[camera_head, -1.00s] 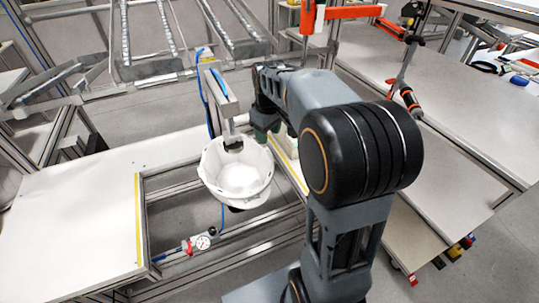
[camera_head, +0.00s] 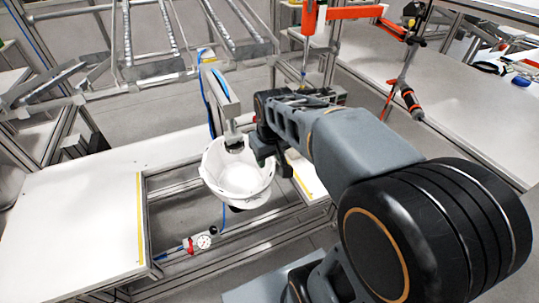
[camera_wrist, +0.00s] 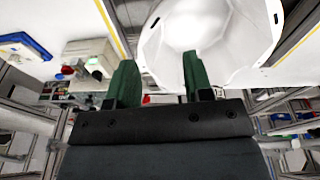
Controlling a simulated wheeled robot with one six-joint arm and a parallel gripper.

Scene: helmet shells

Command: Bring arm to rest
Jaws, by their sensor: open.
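A white helmet shell (camera_head: 238,172) sits open side up under a grey post (camera_head: 222,97) with a dark end, in the gap between the white table parts. My gripper (camera_head: 276,160) is just right of the shell in the head view, partly hidden by my own arm. In the wrist view its two green fingers (camera_wrist: 157,80) are apart with nothing between them. The shell (camera_wrist: 212,40) shows beyond the fingertips, at the top of the wrist view. I cannot tell from these views whether the right finger touches the shell.
A white table (camera_head: 75,220) lies at left. A pressure gauge (camera_head: 204,241) sits on the frame below the shell. An orange tool arm (camera_head: 345,13) with a hanging screwdriver (camera_head: 408,98) stands over the right bench (camera_head: 460,120). Metal rails (camera_head: 190,35) slope at the back.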

